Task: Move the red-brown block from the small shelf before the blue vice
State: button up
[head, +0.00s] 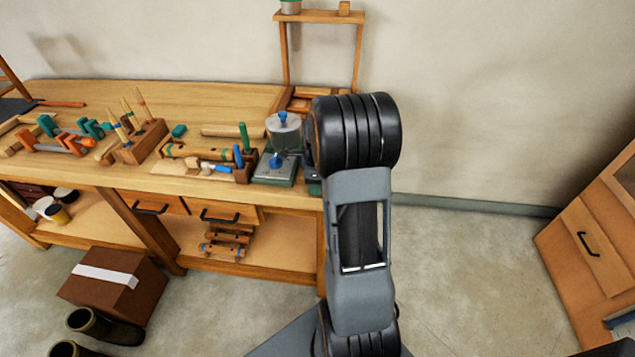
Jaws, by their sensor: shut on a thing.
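My arm rises through the middle of the view, and its black joint hides part of the bench's right end. My gripper is not visible, so what it holds cannot be seen. I cannot make out the red-brown block. The small wooden shelf (320,16) stands at the back of the bench, cut by the top edge. A light tan block (344,8) and a green-and-grey pot (290,6) are on its top board. I cannot pick out the blue vice with certainty; a blue part (276,162) shows on a green-based bench machine (284,133).
The wooden workbench (225,94) carries orange-and-teal clamps (62,140), a tool block (138,146) and other tools. A brown box (112,282) and boots (100,325) are on the floor at lower left. A wooden cabinet (590,240) stands right. Floor between is open.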

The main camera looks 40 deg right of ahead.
jog(key=shift+f, duration=0.35)
dwell(0.5)
jog(key=o, duration=1.3)
jog(key=shift+o, duration=0.2)
jog(key=shift+r, duration=0.2)
jog(key=shift+r+p, duration=2.5)
jog(key=shift+r, duration=0.9)
